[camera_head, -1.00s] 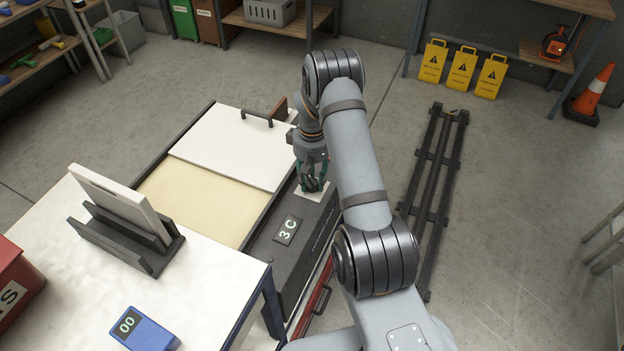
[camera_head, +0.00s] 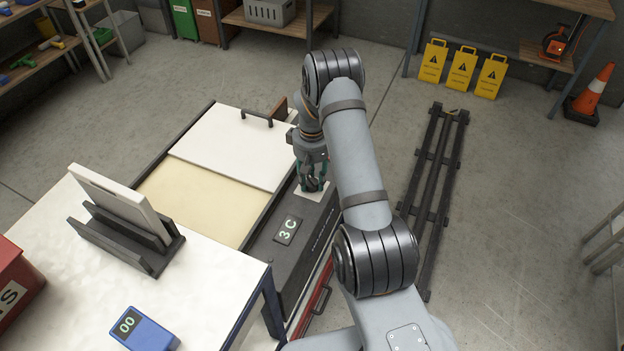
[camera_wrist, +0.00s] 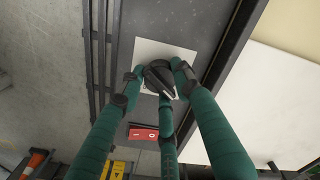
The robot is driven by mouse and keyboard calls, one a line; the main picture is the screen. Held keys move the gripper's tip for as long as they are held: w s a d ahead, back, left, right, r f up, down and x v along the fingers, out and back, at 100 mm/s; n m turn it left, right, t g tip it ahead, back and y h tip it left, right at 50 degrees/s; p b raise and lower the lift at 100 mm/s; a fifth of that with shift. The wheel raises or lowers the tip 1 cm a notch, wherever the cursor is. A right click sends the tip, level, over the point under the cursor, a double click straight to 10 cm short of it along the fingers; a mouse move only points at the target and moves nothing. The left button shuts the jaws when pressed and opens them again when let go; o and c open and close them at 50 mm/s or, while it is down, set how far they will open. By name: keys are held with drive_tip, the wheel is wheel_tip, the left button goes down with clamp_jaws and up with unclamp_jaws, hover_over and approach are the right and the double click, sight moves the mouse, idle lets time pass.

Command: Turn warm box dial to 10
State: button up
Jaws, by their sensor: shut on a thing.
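The warm box (camera_head: 268,252) is a low box with a dark front panel, a white lid (camera_head: 232,145) and an open cream-coloured part. Its display (camera_head: 288,229) reads "3C". The black dial (camera_wrist: 160,80) sits on a white square plate (camera_wrist: 150,50) on the panel. My gripper (camera_wrist: 158,75) has its green fingers closed around the dial, with fingertips on its sides. In the head view my gripper (camera_head: 312,184) hides most of the dial. I cannot read any scale marks on the plate.
A red switch (camera_wrist: 143,133) is on the panel near the dial. A white table (camera_head: 215,285) stands at the left with a dark holder (camera_head: 125,236) and a blue device (camera_head: 143,330) showing "00". A black floor rack (camera_head: 436,185) lies to the right. Yellow signs (camera_head: 462,72) stand behind.

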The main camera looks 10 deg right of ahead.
sight(312, 179)
drive_tip(key=shift+w, duration=0.1)
drive_tip(key=o, duration=1.1)
drive_tip(key=shift+r, duration=0.1)
wheel_tip(312, 179, up, 12)
drive_tip(key=shift+f, duration=0.1)
